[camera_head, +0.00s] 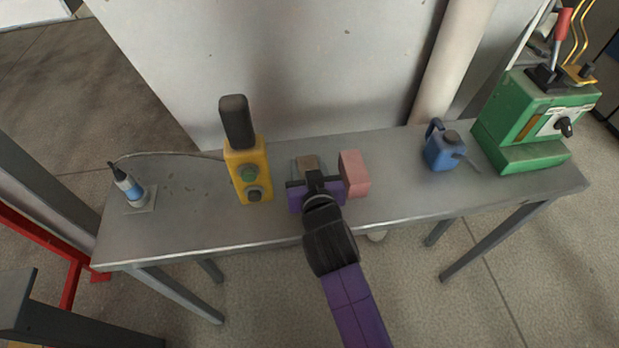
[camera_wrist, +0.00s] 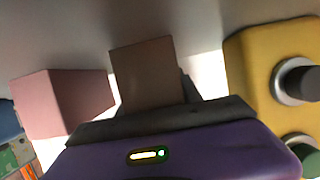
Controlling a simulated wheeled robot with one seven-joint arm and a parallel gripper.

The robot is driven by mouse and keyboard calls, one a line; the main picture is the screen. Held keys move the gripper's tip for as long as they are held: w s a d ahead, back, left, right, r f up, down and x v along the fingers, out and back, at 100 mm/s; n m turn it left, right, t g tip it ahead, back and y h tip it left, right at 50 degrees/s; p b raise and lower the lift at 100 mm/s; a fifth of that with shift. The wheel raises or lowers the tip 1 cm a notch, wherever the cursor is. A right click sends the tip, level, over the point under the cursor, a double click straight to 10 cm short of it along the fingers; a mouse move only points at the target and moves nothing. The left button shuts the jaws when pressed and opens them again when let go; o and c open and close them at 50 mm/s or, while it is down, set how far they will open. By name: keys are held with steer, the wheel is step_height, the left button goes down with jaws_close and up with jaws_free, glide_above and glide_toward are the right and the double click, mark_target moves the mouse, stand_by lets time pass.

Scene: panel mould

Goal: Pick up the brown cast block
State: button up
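The brown cast block (camera_head: 308,162) is on the grey table, just beyond my gripper in the head view. In the wrist view the brown cast block (camera_wrist: 146,75) stands in the middle, directly in front of the dark gripper bar. My gripper (camera_head: 307,170) reaches over the table from the front, with its fingers close by the block's sides. In the wrist view only a dark sliver shows at the block's lower right, and the bar hides the block's lower part. Whether the fingers touch the block cannot be told.
A pink block (camera_head: 354,174) stands close right of my gripper. A yellow control box (camera_head: 249,172) with buttons and a black top stands to the left. A blue can (camera_head: 444,150) and a green machine (camera_head: 535,120) are farther right. A blue-white cylinder (camera_head: 131,187) is far left.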

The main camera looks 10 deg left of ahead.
jaws_close()
steer(key=shift+r, duration=0.15)
